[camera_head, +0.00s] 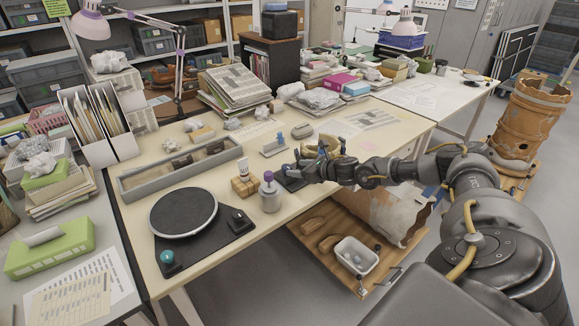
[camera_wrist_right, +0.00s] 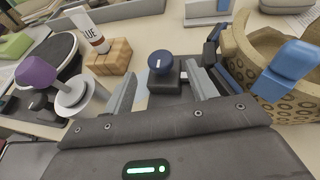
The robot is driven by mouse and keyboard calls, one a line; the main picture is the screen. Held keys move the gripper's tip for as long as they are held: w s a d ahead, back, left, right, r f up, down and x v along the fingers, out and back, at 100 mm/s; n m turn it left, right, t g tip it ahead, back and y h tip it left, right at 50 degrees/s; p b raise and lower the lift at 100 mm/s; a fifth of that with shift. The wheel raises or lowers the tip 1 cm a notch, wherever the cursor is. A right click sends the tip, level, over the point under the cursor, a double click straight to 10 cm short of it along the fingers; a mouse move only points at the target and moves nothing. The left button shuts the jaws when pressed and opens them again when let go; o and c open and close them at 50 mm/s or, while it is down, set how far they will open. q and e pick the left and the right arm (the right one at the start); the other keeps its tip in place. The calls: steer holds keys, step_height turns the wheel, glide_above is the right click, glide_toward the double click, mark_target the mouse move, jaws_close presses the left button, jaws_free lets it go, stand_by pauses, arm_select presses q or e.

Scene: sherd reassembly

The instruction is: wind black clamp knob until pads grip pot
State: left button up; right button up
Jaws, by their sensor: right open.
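The clamp knob (camera_wrist_right: 160,63) is a round, very dark, bluish disc with a white mark, on a dark block in the right wrist view. My right gripper (camera_wrist_right: 157,88) is open, with one finger to each side of the knob and block; I cannot tell whether they touch. The tan pot (camera_wrist_right: 277,100), patterned with rings, stands right of the gripper, with a blue clamp pad (camera_wrist_right: 291,66) against or near its wall. In the head view the pot (camera_head: 331,146) is partly hidden behind my right gripper (camera_head: 296,172). My left gripper is out of view.
A purple-capped bottle (camera_head: 270,193) and a wooden block (camera_head: 244,187) stand just left of my gripper. Further left is a dark turntable (camera_head: 184,212). A long grey tray (camera_head: 150,187) lies behind.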

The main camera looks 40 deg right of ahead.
mark_target(288, 167)
steer(key=x, duration=0.3)
steer(key=shift+w+f, duration=0.1)
steer(key=shift+w, duration=0.25)
steer(key=shift+w+a+f, duration=0.1)
steer(key=shift+w+f, duration=0.1)
steer(key=shift+w, duration=0.25)
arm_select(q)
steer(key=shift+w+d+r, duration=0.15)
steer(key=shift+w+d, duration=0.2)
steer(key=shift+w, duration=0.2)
